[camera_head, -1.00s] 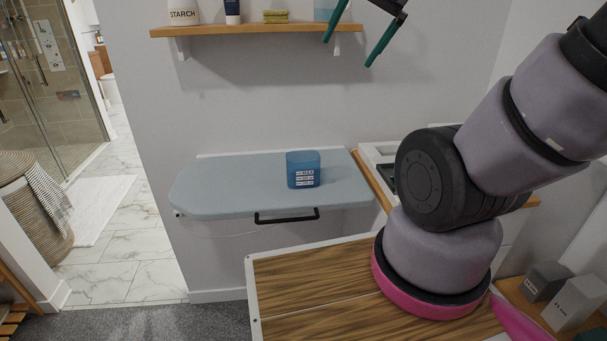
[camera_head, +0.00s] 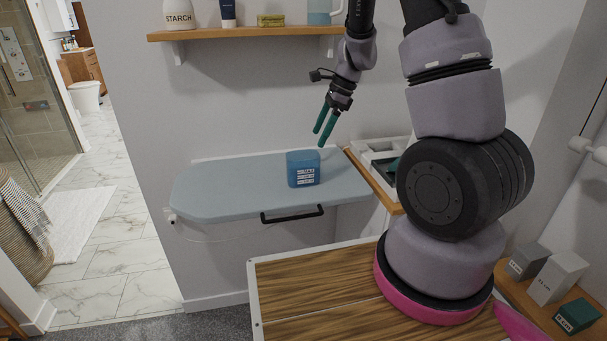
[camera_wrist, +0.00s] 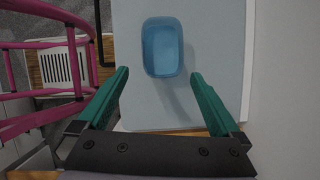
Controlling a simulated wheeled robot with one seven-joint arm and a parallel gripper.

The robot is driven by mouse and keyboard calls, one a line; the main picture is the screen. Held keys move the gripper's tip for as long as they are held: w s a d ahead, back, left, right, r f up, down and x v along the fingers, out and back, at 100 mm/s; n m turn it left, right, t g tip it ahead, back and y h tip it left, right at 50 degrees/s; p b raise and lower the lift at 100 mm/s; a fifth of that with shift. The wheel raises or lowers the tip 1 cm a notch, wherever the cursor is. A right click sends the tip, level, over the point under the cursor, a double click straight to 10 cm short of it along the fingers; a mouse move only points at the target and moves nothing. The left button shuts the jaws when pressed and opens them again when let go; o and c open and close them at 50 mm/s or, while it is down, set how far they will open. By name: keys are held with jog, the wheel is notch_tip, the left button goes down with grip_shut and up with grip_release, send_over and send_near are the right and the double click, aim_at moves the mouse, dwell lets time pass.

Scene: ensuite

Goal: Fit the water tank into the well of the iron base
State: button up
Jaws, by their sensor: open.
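The blue translucent water tank (camera_head: 303,169) stands upright on the grey-blue ironing board, with a white label on its front. In the wrist view the tank (camera_wrist: 163,48) shows from above, its open rim ahead of and between the fingers. My gripper (camera_head: 324,125) has green fingers and is above and slightly right of the tank, pointing down. In the wrist view my gripper (camera_wrist: 160,95) is open and empty, not touching the tank. A white unit with a recess (camera_head: 378,158) on the wooden counter at the right may be the iron base; my arm partly hides it.
The ironing board (camera_head: 225,188) has free room left of the tank and a black handle (camera_head: 292,214) in front. A wall shelf (camera_head: 245,33) with several items is above. Grey, white and green boxes (camera_head: 558,277) stand at lower right.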

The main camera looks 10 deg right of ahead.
aim_at(305, 162)
jog(key=shift+x, duration=5.45)
jog(key=shift+w+a+r, duration=0.1)
jog(key=shift+w, duration=0.1)
grip_shut()
jog(key=shift+r, duration=0.2)
